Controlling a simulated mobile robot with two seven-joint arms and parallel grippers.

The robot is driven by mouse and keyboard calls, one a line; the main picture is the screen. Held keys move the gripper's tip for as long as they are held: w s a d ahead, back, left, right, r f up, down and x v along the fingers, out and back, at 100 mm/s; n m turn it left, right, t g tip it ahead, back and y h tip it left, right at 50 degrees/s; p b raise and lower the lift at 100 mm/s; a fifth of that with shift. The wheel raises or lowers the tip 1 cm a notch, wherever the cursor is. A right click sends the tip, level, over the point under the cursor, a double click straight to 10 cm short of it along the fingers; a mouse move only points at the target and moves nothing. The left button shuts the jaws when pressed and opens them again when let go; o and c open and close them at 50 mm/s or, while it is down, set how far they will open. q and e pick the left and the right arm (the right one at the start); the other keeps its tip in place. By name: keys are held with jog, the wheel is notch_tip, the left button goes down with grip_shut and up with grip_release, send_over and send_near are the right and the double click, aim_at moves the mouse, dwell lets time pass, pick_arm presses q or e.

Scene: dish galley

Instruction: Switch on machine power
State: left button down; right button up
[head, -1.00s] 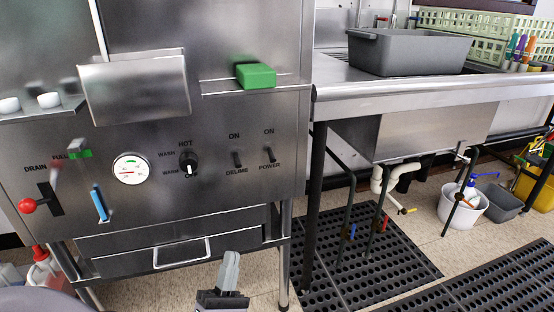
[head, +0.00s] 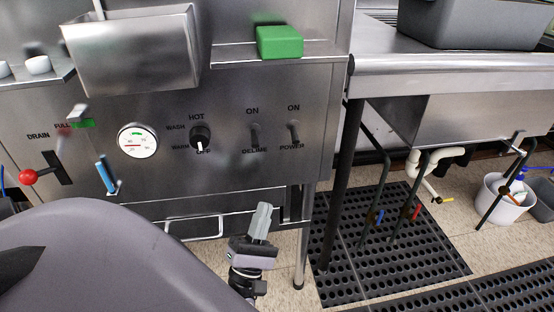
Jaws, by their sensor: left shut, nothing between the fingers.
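The power switch (head: 293,133) is a small dark toggle on the steel machine front, between the words ON and POWER. A like toggle, the delime switch (head: 254,134), sits just left of it. The power lever's exact position is too small to tell. My left gripper (head: 264,209) is shut and empty, pointing up, low in front of the machine. It is below the two switches and apart from them in the picture. My right gripper is not in view.
A knob (head: 200,138), a gauge (head: 138,141) and a red-ended drain lever (head: 28,177) are further left on the panel. A green block (head: 279,42) sits on a ledge above the switches. A steel counter (head: 440,67) stands at right.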

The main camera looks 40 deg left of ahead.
pick_arm(q)
jog(key=p, duration=0.1)
send_near(293, 139)
jog(key=w+a, duration=0.3)
jog(key=shift+w+a+r, duration=0.25)
jog(key=shift+w, duration=0.05)
jog(key=shift+w+d+r, duration=0.15)
jog(key=shift+d+r, duration=0.15)
jog(key=shift+r, duration=0.15)
jog(key=shift+w+d+r, duration=0.15)
jog(key=shift+d+r, duration=0.15)
jog(key=shift+r, duration=0.15)
jog(key=shift+w+d+r, duration=0.2)
jog(key=shift+d+r, duration=0.15)
jog(key=shift+r, duration=0.1)
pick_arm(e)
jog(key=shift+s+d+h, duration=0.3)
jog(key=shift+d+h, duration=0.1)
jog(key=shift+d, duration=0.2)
pick_arm(q)
jog(key=shift+p, duration=0.3)
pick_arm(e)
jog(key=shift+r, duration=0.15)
